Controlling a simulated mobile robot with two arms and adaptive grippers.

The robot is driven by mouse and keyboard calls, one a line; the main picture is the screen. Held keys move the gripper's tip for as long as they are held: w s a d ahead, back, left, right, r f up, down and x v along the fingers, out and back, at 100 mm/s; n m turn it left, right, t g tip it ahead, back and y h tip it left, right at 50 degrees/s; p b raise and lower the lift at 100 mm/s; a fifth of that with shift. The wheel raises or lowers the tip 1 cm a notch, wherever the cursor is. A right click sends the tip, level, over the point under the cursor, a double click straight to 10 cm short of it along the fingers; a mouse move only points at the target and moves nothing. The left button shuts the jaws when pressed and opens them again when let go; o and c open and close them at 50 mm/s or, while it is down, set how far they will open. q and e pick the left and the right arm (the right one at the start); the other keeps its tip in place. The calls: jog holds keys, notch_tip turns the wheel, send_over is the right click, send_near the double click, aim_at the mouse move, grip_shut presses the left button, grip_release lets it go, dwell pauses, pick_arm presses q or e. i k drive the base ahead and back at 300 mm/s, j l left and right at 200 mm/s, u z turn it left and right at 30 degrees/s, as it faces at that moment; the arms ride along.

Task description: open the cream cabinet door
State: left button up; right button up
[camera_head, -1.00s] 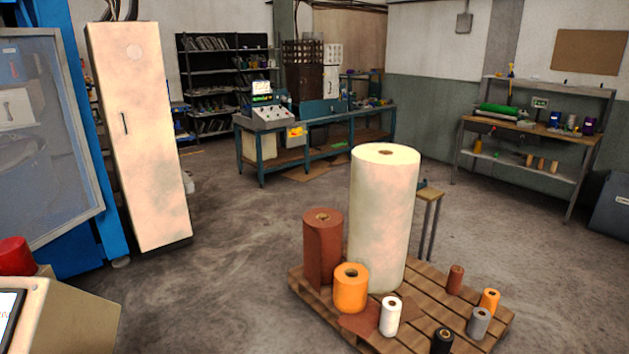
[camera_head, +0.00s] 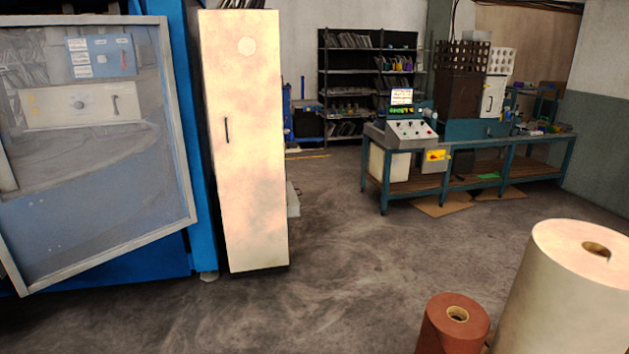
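The tall, narrow cream cabinet (camera_head: 255,180) stands left of the middle, beside the blue machine. Its front door looks shut. A dark vertical handle (camera_head: 226,130) sits near the door's left edge, at about mid height. Neither of my grippers shows in the head view, and nothing touches the cabinet.
The blue machine (camera_head: 110,270) with a grey-framed clear panel (camera_head: 80,215) borders the cabinet's left side. A large cream roll (camera_head: 560,300) and a brown roll (camera_head: 452,330) stand at lower right. A teal workbench (camera_head: 480,170) is behind. The floor before the cabinet is clear.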

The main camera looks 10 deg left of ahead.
aim_at(241, 50)
jog(key=i+j+u, duration=0.1)
jog(key=i+u, duration=0.25)
jog(key=i, duration=0.55)
jog(key=i+l+u, duration=0.15)
jog(key=i+u, duration=0.2)
jog(key=i, duration=0.55)
